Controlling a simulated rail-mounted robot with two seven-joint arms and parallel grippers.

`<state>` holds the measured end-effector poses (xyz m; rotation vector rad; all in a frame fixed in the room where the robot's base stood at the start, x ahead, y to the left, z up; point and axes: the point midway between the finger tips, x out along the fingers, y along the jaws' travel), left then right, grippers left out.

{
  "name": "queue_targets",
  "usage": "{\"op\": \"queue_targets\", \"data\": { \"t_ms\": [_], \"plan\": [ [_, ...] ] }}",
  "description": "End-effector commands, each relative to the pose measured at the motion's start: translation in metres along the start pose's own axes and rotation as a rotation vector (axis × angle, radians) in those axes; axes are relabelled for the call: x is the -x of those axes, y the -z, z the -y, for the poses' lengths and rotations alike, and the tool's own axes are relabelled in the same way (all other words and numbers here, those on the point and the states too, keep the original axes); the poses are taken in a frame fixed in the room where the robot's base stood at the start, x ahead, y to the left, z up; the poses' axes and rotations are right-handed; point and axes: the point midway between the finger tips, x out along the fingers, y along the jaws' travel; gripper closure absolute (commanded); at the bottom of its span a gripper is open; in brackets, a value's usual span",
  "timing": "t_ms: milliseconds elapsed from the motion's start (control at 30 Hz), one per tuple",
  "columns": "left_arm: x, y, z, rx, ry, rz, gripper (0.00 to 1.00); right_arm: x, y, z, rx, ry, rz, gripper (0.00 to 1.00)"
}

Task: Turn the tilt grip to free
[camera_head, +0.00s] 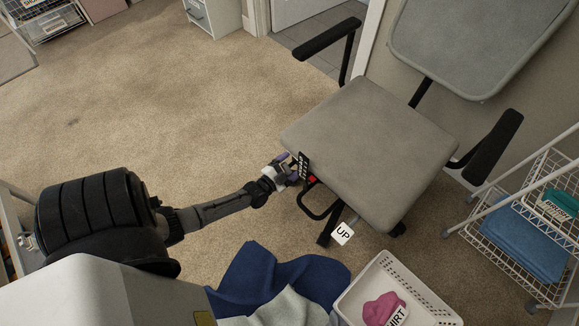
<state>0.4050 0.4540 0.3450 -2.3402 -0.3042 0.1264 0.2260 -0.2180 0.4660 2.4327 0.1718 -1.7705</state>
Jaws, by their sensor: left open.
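A grey office chair (365,140) with black armrests stands right of centre. A small red part (312,179) shows under the left corner of its seat; it may be the tilt grip. A dark upright plate with pale marks (304,165) is beside it, too small to read. My left gripper (293,171) is open at this seat edge, close to the plate and the red part. I cannot tell whether it touches them. A black loop (318,207) hangs below the seat. My right gripper is not in view.
A white basket (428,299) with a pink cloth and a blue cloth heap (283,274) lie on the carpet in front of the chair. A white wire rack (484,229) stands at right. The carpet left of the chair is clear.

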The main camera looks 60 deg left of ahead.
Motion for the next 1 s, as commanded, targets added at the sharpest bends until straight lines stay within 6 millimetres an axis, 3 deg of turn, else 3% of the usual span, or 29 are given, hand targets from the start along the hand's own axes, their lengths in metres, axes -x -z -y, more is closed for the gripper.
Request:
{"op": "queue_targets", "data": {
  "t_ms": [300, 800, 1000],
  "plan": [
    [-0.0014, 0.0002, 0.0003, 0.000, 0.000, 0.000, 0.22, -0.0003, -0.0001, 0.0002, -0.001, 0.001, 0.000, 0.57],
    [-0.0011, 0.0000, 0.0003, 0.000, 0.000, 0.000, 0.70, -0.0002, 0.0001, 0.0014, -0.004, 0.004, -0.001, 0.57],
    [-0.0012, 0.0004, 0.0006, 0.015, 0.000, 0.000, 0.71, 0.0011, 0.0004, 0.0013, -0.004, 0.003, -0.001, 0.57]
  ]
}}
